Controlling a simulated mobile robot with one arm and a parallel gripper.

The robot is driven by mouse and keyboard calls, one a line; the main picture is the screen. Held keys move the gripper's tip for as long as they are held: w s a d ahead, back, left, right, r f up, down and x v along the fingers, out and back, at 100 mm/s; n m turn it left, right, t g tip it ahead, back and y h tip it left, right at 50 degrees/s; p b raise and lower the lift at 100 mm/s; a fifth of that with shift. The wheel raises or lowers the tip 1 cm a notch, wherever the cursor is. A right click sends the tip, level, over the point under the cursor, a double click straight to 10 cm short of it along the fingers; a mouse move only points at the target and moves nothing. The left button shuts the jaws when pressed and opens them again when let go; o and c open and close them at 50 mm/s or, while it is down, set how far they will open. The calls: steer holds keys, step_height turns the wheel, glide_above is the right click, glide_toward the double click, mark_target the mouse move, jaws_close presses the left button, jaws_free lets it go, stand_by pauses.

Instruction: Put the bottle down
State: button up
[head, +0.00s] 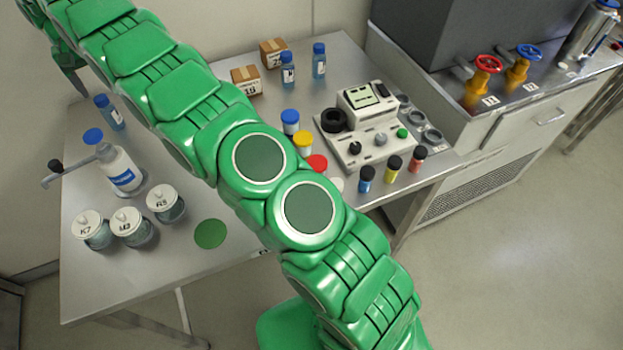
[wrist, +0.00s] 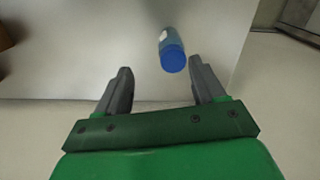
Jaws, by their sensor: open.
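A small blue bottle with a blue cap and pale label (wrist: 171,48) stands on the metal table, seen from above in the wrist view. My gripper (wrist: 159,84) is open, with its two dark fingers spread apart. The bottle is just beyond the fingertips, nearer the right finger, and neither finger appears to grip it. In the head view a matching bottle (head: 110,113) stands near the table's back left edge, close to the far end of my arm.
The metal table (head: 195,262) also bears a white pump bottle (head: 122,173), several lidded jars (head: 165,204), a green disc (head: 210,234), two cardboard boxes (head: 246,80), two more blue bottles (head: 319,62) and a white instrument (head: 362,128).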

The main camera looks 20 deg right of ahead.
steer(key=s+d+r+m, duration=0.1)
steer(key=s+d+r, duration=0.5)
steer(key=s+d, duration=0.5)
steer(key=s+d+r, duration=0.5)
steer(key=s+d, duration=0.3)
steer(key=d, duration=0.6)
steer(key=s+d+f, duration=0.2)
steer(key=s+d, duration=0.2)
steer(key=s, duration=0.7)
steer(key=s+d+f+g, duration=0.1)
steer(key=s+d+f, duration=0.2)
steer(key=s, duration=0.9)
steer(key=s+d+f+m, duration=0.1)
steer(key=s+d, duration=0.3)
steer(key=s, duration=0.8)
steer(key=shift+s+d+f+g, duration=0.25)
steer(key=shift+d+f+g, duration=0.05)
steer(key=shift+f, duration=0.35)
